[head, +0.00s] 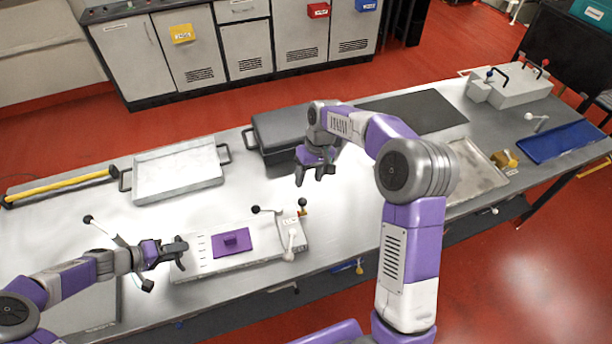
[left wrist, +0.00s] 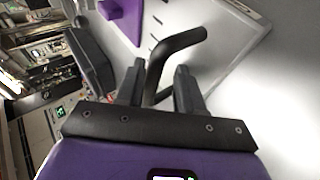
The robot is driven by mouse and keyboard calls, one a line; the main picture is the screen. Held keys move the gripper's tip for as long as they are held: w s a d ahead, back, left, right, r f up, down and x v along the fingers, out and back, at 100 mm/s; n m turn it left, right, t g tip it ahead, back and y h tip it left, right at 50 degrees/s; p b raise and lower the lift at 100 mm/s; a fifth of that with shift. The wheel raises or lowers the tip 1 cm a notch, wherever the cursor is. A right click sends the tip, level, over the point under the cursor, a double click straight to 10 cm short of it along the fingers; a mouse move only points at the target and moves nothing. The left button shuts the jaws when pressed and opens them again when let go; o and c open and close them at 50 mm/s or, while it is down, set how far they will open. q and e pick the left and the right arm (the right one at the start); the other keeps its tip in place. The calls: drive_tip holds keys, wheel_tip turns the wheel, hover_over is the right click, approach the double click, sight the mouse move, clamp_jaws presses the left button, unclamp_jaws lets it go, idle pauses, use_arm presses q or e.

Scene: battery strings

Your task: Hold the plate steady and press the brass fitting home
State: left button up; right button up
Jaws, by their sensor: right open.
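A white plate (head: 210,263) with a purple block (head: 232,241) on it lies near the table's front edge. A small brass-coloured piece (head: 302,211) shows at its right end, beside a black-knobbed lever; I cannot tell if it is the fitting or how deep it sits. My left gripper (head: 165,255) is at the plate's left end. In the left wrist view a black bent handle (left wrist: 167,57) lies between its fingers (left wrist: 158,85); whether they clamp it is unclear. My right gripper (head: 315,175) is open and empty, above the table behind the plate.
A grey tray (head: 180,170) and a black case (head: 290,130) stand behind the plate. A long-handled lever (head: 100,228) stands near my left arm.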

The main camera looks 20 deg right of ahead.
use_arm(q)
drive_tip(key=shift+a+f, duration=0.15)
drive_tip(key=shift+a, duration=0.2)
drive_tip(key=v, duration=1.1)
drive_tip(key=shift+r, duration=0.5)
drive_tip(key=shift+s, duration=0.1)
